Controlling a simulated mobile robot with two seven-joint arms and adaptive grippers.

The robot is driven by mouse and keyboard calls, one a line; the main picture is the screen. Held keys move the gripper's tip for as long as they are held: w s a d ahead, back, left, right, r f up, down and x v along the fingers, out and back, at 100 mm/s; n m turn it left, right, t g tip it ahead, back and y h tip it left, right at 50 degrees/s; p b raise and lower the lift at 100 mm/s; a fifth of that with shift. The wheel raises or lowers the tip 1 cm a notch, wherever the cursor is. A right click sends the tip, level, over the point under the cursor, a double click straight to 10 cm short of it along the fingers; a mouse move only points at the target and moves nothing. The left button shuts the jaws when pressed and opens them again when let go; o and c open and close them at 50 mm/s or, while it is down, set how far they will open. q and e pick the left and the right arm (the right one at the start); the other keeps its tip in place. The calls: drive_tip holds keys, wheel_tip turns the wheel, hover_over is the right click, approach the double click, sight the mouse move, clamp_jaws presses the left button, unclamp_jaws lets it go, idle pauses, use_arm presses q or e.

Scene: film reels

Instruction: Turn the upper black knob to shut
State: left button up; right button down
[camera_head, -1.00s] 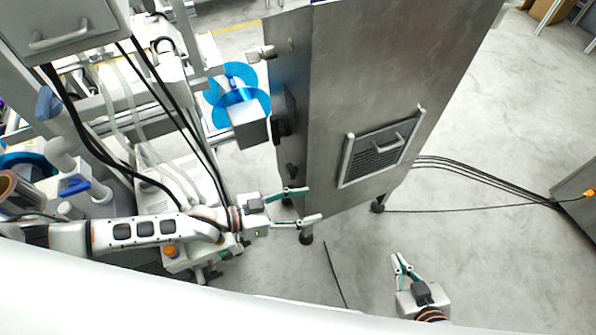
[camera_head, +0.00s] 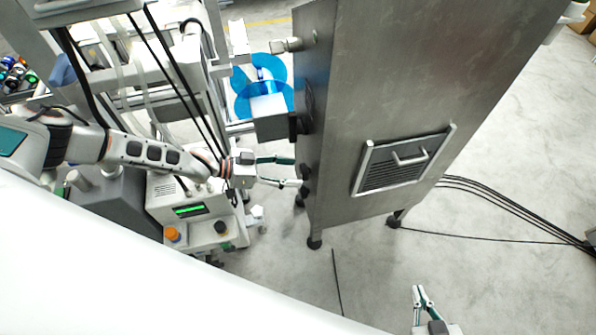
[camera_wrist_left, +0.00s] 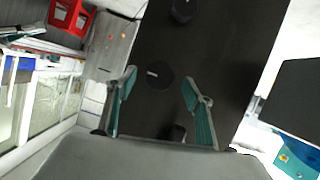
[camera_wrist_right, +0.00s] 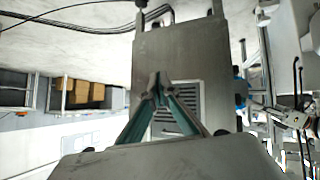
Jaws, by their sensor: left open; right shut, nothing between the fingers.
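The steel cabinet (camera_head: 400,90) stands upright, its narrow dark side facing my left arm. In the left wrist view that side is a dark panel (camera_wrist_left: 215,60) with a round black knob (camera_wrist_left: 160,75) bearing a short pale mark. A second black knob (camera_wrist_left: 183,11) shows at the top edge; I cannot tell from this view which is the upper one. My left gripper (camera_head: 294,171) is open close to the panel, its fingertips either side of the marked knob in the wrist view; contact is unclear. My right gripper (camera_head: 418,291) is shut and empty, away from the cabinet.
A grey box (camera_head: 270,117) sticks out from the cabinet's side above my left gripper, near blue reels (camera_head: 263,82). A machine with an orange knob (camera_head: 173,234) stands below my left arm. A vent (camera_head: 402,162) is on the cabinet's broad face. Cables cross the floor at right.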

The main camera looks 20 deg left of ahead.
use_arm(q)
drive_tip(key=shift+w+d+f, duration=0.25)
drive_tip(key=shift+d+f, duration=0.05)
drive_tip(key=shift+d, duration=0.2)
drive_tip(key=shift+w+d+f, duration=0.15)
drive_tip(key=shift+w+d, duration=0.15)
drive_tip(key=shift+d, duration=0.2)
use_arm(e)
drive_tip(key=shift+w+a+r, duration=0.1)
drive_tip(key=shift+w+r, duration=0.35)
drive_tip(key=shift+w, duration=0.1)
use_arm(q)
drive_tip(key=c, duration=1.1)
use_arm(e)
drive_tip(key=shift+s+f, duration=0.15)
drive_tip(key=shift+s, duration=0.05)
drive_tip(key=shift+s, duration=0.15)
